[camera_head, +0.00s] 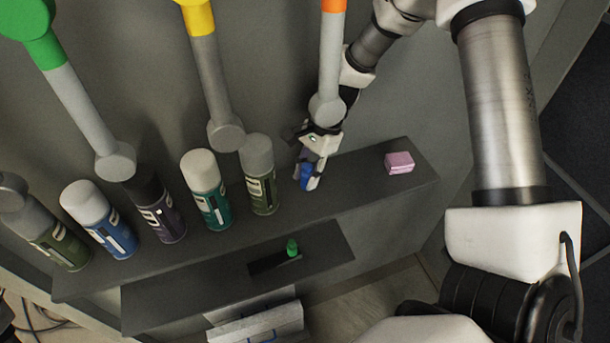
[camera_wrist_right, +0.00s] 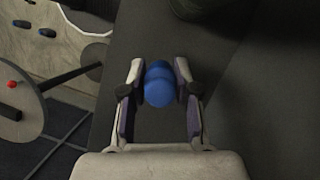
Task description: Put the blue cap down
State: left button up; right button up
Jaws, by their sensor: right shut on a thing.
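The blue cap (camera_head: 306,172) is between the fingers of my right gripper (camera_head: 312,172) in the head view, over the dark shelf (camera_head: 335,193). In the right wrist view the rounded blue cap (camera_wrist_right: 159,86) sits between the two fingertips of the right gripper (camera_wrist_right: 159,78), which is shut on it. I cannot tell whether the cap touches the shelf. My left gripper is not in view.
Several spray cans stand in a row left of the gripper; the nearest is an olive can (camera_head: 260,178). A pink block (camera_head: 399,162) lies on the shelf's right end. A green-topped item (camera_head: 292,248) sits in a lower ledge slot. The shelf between gripper and block is clear.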

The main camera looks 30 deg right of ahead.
jog(key=f, duration=0.3)
jog(key=shift+w, duration=0.2)
jog(key=shift+d+r, duration=0.1)
jog(key=shift+s, duration=0.15)
jog(key=o, duration=0.7)
jog(key=shift+o, duration=0.3)
